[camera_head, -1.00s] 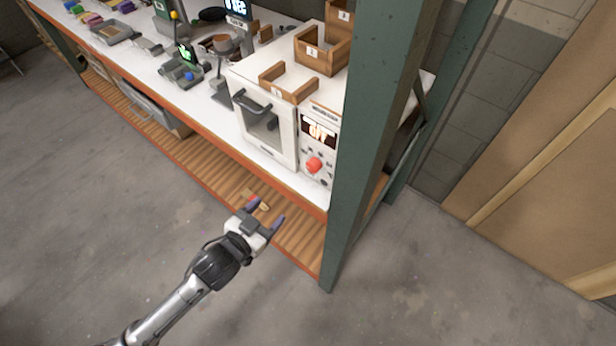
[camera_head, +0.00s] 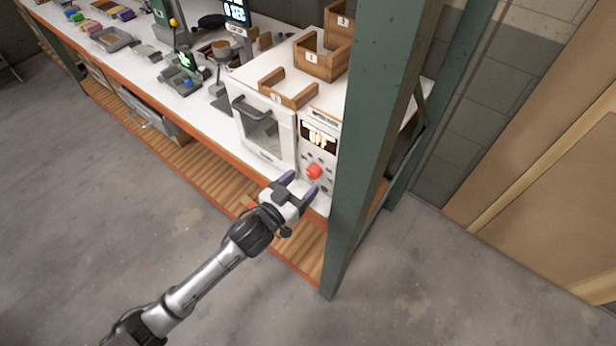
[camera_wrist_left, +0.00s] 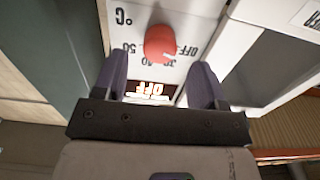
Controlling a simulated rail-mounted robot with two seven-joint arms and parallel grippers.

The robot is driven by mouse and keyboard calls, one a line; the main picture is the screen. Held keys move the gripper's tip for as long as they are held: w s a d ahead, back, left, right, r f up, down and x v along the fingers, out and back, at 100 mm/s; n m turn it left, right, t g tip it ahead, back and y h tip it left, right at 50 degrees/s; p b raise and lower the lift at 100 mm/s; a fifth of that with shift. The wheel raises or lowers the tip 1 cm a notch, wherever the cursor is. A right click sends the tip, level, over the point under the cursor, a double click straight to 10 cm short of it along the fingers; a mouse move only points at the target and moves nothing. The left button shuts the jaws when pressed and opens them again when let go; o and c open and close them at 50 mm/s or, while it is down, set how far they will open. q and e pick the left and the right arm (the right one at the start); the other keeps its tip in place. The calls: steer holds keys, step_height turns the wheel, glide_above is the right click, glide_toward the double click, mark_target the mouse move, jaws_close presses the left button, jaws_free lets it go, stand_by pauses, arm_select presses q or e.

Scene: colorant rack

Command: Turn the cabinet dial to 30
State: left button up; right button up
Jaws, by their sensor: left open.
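The white cabinet (camera_head: 262,132) stands at the right end of the white shelf, its door with a dark handle shut. Its red dial (camera_head: 314,172) sits on the front panel, right of the door. A display (camera_head: 319,138) above the dial reads OFF. In the left wrist view the red dial (camera_wrist_left: 160,43) shows beyond and between my fingertips, with printed numbers around it; the view is upside down. My left gripper (camera_head: 302,183) is open and empty, just in front of and slightly below the dial, apart from it. My right gripper is not in view.
A green upright post (camera_head: 362,150) stands close to the right of the cabinet panel. Wooden boxes (camera_head: 322,58) sit on top of the cabinet. A scale and trays stand further left on the shelf. The floor in front is clear.

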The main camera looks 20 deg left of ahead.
mark_target(310, 175)
arm_select(q)
steer(key=shift+x, duration=1.6)
steer(key=shift+c, duration=0.5)
steer(key=c, duration=0.8)
steer(key=shift+r+m+p, duration=0.15)
steer(key=shift+m+p, duration=0.35)
steer(key=shift+m, duration=0.1)
steer(key=shift+m+p, duration=1)
steer(key=shift+m, duration=0.1)
steer(key=m+p, duration=0.2)
steer(key=m, duration=0.1)
steer(key=shift+m+p, duration=0.5)
steer(key=shift+m, duration=0.7)
